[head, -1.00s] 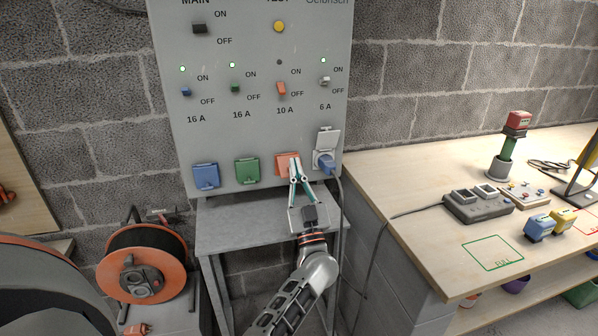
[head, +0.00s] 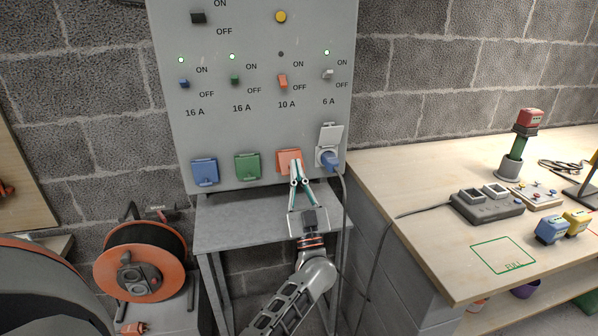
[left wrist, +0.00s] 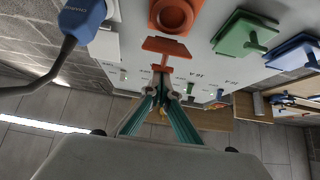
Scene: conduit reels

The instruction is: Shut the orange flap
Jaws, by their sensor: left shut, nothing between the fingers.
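The orange flap (head: 286,161) is on the lower part of the grey panel, third in the row of socket covers. In the left wrist view the flap (left wrist: 167,47) stands out from the panel, and the round orange socket (left wrist: 172,14) beside it is uncovered, so the flap is open. My left gripper (head: 296,164) is shut and empty, with its fingertips right by the flap. In the left wrist view the fingertips (left wrist: 163,86) are at the flap's small tab; I cannot tell whether they touch. My right gripper is not in view.
Blue (head: 204,172) and green (head: 247,167) covers sit left of the flap. A blue plug (head: 330,160) with a hanging cable is close on the right, under a raised grey lid (head: 330,135). A small grey table (head: 235,232) is below; a wooden bench (head: 420,215) stands right.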

